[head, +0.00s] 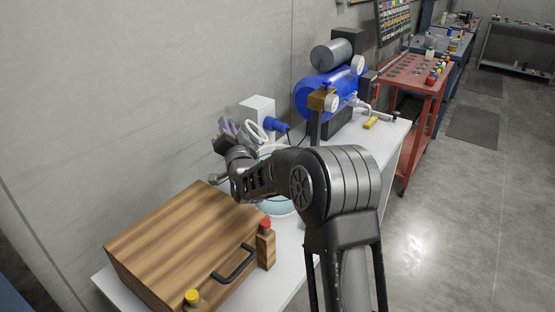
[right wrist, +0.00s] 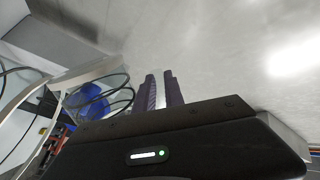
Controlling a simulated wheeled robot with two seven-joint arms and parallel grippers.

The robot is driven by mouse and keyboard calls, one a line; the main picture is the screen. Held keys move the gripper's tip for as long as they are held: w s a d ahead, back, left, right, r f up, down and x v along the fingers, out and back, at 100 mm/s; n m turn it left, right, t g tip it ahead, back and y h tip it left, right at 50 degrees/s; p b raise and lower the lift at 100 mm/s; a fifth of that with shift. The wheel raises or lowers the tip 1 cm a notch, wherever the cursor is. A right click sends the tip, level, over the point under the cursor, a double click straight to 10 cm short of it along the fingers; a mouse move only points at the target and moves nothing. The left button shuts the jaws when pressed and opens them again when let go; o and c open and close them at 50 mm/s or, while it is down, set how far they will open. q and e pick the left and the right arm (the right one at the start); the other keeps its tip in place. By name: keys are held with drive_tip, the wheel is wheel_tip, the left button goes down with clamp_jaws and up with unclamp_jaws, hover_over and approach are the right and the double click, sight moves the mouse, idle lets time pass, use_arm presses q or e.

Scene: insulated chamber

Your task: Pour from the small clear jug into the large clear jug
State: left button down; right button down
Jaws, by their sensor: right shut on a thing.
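My right gripper (head: 228,130) is raised over the white table, with its fingers up near the wall. In the right wrist view its two dark fingers (right wrist: 163,90) are close together with a thin pale strip between them. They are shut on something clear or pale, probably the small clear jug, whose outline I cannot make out. A pale blue-tinted clear vessel (head: 279,208), likely the large clear jug, stands on the table. My right forearm hides most of it. My left gripper is not in view.
A wooden box (head: 178,237) with a black handle fills the table's near left. A white box (head: 258,109) and a blue compressor (head: 318,95) stand behind. A red cart (head: 413,75) is farther right.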

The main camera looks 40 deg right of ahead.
drive_tip(key=w+a+f+n+g+y, duration=0.1)
drive_tip(key=w+a+f+n, duration=0.2)
drive_tip(key=a+n, duration=0.3)
drive_tip(key=shift+w+a+f+n+y, duration=0.2)
drive_tip(key=shift+w+f+n+y, duration=0.1)
drive_tip(key=shift+n, duration=1.5)
